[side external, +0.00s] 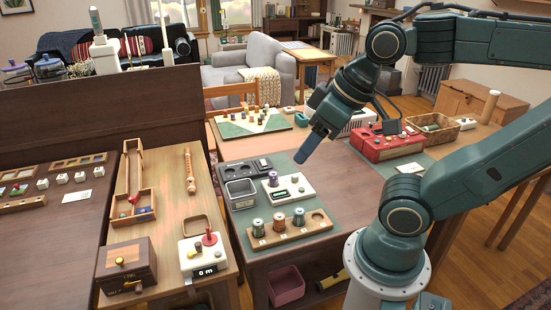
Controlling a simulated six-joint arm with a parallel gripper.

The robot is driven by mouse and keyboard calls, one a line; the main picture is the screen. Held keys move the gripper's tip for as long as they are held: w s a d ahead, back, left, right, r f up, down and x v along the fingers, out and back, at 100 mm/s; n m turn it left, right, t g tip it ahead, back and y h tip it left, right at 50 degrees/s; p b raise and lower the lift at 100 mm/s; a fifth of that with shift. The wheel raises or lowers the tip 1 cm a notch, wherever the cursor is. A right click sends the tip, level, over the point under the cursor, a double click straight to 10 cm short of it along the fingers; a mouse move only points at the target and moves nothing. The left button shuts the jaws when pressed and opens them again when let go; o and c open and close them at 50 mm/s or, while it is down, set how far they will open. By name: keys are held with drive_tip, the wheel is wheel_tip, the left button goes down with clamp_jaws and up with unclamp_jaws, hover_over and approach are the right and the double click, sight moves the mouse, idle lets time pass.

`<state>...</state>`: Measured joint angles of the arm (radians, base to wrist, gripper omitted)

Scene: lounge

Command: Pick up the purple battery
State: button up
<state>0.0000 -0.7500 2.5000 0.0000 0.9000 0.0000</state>
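A small upright cylinder with a purple band (273,178), which looks like the purple battery, stands at the left end of a white device (290,189) on the green mat. My gripper (303,155) points down and to the left, above and to the right of it, apart from it. The fingers show only as one narrow blue-grey shape, so I cannot tell whether they are open or shut. A wooden rack (318,230) in front holds several round wells. Three upright battery-like cylinders (279,222) stand in it, and the right-hand well looks empty.
A grey metal bin (240,194) and a dark tray (236,171) stand left of the white device. A red device (386,146) and a wicker basket (433,127) stand at the right. A board with pegs (250,124) lies behind. The table right of the rack is clear.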

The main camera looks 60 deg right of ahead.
idle(0.3)
drive_tip(key=m+g, duration=0.6)
drive_tip(key=m, duration=1.2)
hover_over(273, 174)
wheel_tip(273, 174, down, 26)
drive_tip(key=shift+f, duration=0.25)
drive_tip(key=shift+d+f, duration=0.1)
drive_tip(key=shift+f, duration=0.35)
drive_tip(key=shift+f, duration=0.1)
